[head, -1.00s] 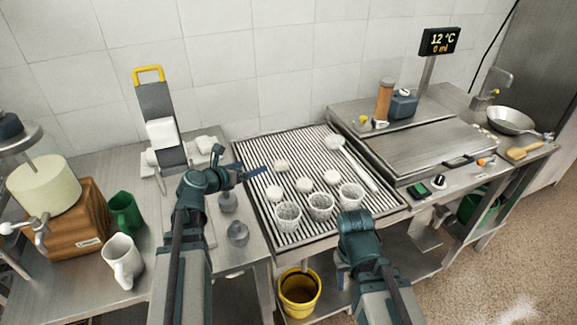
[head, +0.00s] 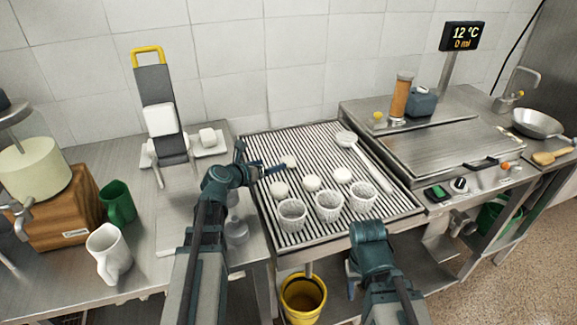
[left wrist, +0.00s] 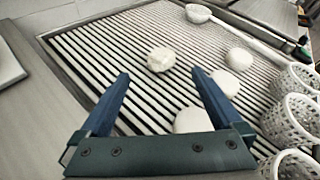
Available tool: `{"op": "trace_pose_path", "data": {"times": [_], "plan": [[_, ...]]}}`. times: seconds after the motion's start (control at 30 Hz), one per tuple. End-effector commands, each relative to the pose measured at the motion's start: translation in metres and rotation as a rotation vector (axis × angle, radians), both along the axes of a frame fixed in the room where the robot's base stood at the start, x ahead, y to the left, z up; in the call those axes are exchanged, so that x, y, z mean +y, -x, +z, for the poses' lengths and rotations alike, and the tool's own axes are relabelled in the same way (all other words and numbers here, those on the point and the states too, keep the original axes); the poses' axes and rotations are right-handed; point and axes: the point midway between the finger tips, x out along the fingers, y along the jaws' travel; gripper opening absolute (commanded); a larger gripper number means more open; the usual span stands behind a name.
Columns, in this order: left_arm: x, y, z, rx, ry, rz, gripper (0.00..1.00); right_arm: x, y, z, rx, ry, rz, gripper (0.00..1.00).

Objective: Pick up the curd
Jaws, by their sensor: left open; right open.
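Several white curd lumps lie on the ribbed draining rack (head: 300,150). The far-left curd (head: 290,161) is partly behind a finger of my left gripper (head: 262,160) in the head view. In the left wrist view this curd (left wrist: 161,59) lies just ahead of the open, empty fingertips (left wrist: 161,74), between their lines. Other curds are the near-left one (head: 279,189), the middle one (head: 312,184) and the right one (head: 343,174). My right gripper (head: 352,275) is low before the rack's front edge, mostly hidden by its wrist, and open.
Three perforated white baskets (head: 329,205) stand along the rack's front. A long-handled skimmer (head: 346,138) lies at the back right of the rack. A scale-like stand with a yellow handle (head: 147,52) and mugs (head: 109,253) are to the left. A yellow bucket (head: 303,297) is below.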

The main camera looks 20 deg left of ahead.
Motion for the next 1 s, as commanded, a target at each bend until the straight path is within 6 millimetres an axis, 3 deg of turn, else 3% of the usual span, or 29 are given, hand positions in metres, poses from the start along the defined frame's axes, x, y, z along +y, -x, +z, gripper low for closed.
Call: {"op": "trace_pose_path", "data": {"times": [0.03,0.2,0.67,1.0], "plan": [[-0.002,-0.012,-0.008,0.0,0.0,-0.001,1.0,0.0,0.0,-0.008,0.0,0.0,0.0,0.5],[-0.01,-0.033,-0.016,0.0,0.0,0.0,1.0,0.0,0.0,-0.016,0.0,0.0,0.0,0.5],[-0.017,-0.046,-0.024,0.0,0.0,-0.001,1.0,0.0,0.0,-0.024,0.0,0.0,0.0,0.5],[-0.031,-0.082,-0.045,0.0,-0.001,0.0,1.0,0.0,0.0,-0.045,0.0,0.0,0.001,0.5]]}}
